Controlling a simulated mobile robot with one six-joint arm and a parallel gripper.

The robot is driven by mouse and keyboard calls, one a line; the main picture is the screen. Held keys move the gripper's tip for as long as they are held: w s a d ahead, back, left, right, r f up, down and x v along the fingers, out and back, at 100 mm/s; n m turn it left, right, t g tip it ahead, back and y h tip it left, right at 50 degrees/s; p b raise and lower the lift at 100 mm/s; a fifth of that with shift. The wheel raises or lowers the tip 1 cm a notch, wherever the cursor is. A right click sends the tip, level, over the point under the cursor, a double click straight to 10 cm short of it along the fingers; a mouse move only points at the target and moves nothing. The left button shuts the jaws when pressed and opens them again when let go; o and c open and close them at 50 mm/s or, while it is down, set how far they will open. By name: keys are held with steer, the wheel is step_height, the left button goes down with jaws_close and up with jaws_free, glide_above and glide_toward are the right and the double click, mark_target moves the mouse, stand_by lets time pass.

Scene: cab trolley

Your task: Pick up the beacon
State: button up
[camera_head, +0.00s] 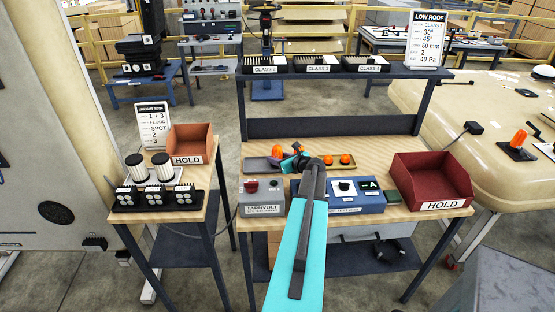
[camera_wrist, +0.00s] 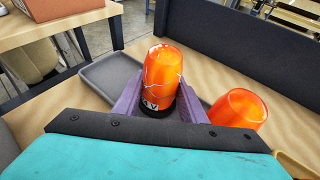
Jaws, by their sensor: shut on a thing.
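My gripper (camera_wrist: 159,104) is shut on an orange beacon (camera_wrist: 160,72) with a dark base, a black-and-white marking and pale crack-like lines on its dome. The held beacon stands roughly upright between the purple fingers. In the head view the held beacon (camera_head: 277,152) shows at the left of my gripper (camera_head: 287,159), over the grey tray (camera_head: 256,165). The tray also shows in the wrist view (camera_wrist: 108,75). A second orange beacon (camera_wrist: 238,110) is to the right of my gripper. In the head view two beacons (camera_head: 330,160) (camera_head: 345,159) are right of my arm.
A blue test box (camera_head: 371,203) and the grey Tarnvolt box (camera_head: 261,205) stand at the bench front. A red HOLD bin (camera_head: 432,182) is at right; an orange-brown HOLD bin (camera_head: 190,144) is on the left table. A shelf (camera_head: 345,73) spans the bench back.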

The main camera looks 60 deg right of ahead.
mark_target(277, 146)
steer(key=shift+r+b, duration=1.25)
steer(key=shift+r, duration=3.5)
